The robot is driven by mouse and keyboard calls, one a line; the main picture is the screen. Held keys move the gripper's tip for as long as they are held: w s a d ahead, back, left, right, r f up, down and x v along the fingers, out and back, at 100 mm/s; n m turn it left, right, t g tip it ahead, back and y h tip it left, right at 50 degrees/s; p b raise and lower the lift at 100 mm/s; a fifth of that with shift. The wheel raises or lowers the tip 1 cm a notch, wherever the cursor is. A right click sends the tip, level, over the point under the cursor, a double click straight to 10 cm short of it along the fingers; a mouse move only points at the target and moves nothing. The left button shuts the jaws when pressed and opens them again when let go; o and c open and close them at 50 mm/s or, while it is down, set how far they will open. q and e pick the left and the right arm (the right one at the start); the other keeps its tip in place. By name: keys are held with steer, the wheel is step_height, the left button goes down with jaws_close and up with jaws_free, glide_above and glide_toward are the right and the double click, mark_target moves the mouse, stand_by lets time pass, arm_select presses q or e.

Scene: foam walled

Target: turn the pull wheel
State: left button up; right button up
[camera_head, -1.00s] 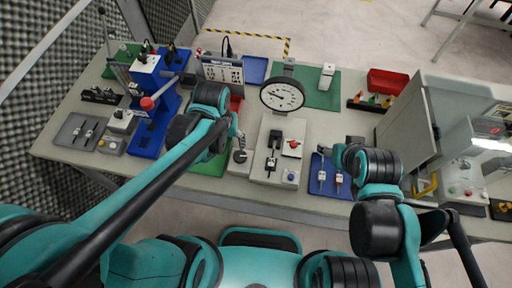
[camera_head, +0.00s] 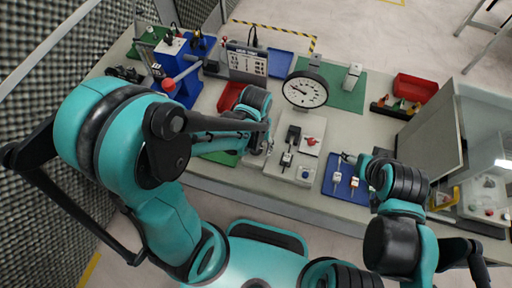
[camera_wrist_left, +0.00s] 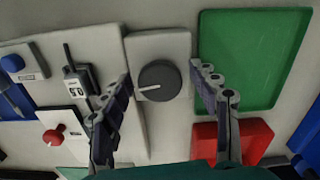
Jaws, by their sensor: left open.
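The pull wheel appears to be a dark grey round wheel (camera_wrist_left: 160,81) with a white line on its face, on a pale grey plate (camera_wrist_left: 160,45) in the left wrist view. My left gripper (camera_wrist_left: 159,78) is open, one finger on each side of the wheel, with visible gaps between them. I cannot tell how far above the wheel the fingertips are. In the head view my left gripper (camera_head: 264,142) is over the bench's near middle and largely hides the wheel. My right gripper (camera_head: 348,158) hangs near a blue tray (camera_head: 340,187); its finger opening is too small to judge.
Beside the wheel lies a pale control panel (camera_wrist_left: 130,125) with a red knob (camera_wrist_left: 53,137) and a black lever. A round gauge (camera_head: 305,90) stands behind on the bench.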

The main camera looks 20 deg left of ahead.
arm_select(q)
steer(key=c, duration=1.2)
steer(key=shift+m, duration=0.8)
steer(key=o, duration=1.2)
